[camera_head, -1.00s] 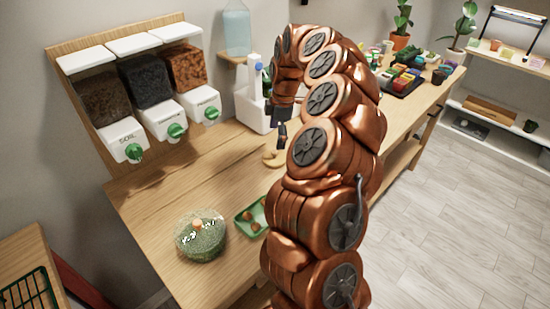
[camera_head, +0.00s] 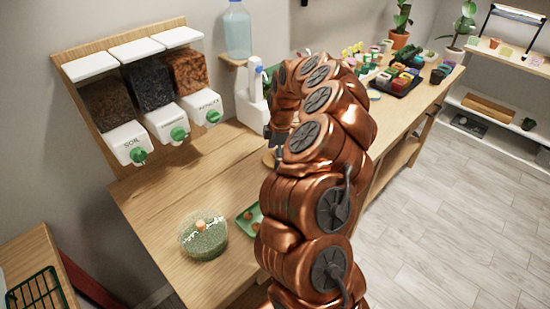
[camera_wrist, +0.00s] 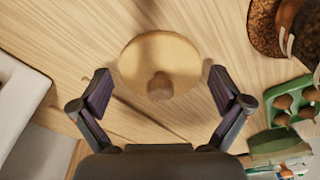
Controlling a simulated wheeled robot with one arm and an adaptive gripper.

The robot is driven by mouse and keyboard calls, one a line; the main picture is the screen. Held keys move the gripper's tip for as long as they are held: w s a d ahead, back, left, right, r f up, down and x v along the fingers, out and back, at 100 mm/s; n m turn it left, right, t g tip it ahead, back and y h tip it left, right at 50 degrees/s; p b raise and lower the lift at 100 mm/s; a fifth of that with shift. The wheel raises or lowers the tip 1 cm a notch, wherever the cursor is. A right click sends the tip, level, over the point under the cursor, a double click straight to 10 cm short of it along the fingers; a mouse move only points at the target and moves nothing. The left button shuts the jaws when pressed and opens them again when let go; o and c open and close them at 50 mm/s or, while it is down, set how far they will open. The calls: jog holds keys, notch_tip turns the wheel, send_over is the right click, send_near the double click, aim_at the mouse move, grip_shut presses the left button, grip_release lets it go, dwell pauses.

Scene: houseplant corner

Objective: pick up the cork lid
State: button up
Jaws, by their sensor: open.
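The cork lid (camera_wrist: 160,60) is a pale round disc with a small brown knob (camera_wrist: 160,88) on top. It lies flat on the wooden table and shows in the wrist view between and just beyond my fingertips. In the head view only a sliver of the lid (camera_head: 268,158) shows beside my arm. My gripper (camera_wrist: 160,85) is open, one finger to each side of the lid, and holds nothing. In the head view my gripper is mostly hidden by my arm.
A glass terrarium (camera_head: 204,240) and a green tray (camera_head: 248,220) with small brown balls stand near the front. Soil dispensers (camera_head: 165,125) line the wall. A white bottle (camera_head: 250,100) stands behind my gripper. The table's left middle (camera_head: 165,195) is clear.

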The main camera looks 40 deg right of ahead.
jog(key=c, duration=0.7)
jog(key=shift+c, duration=0.2)
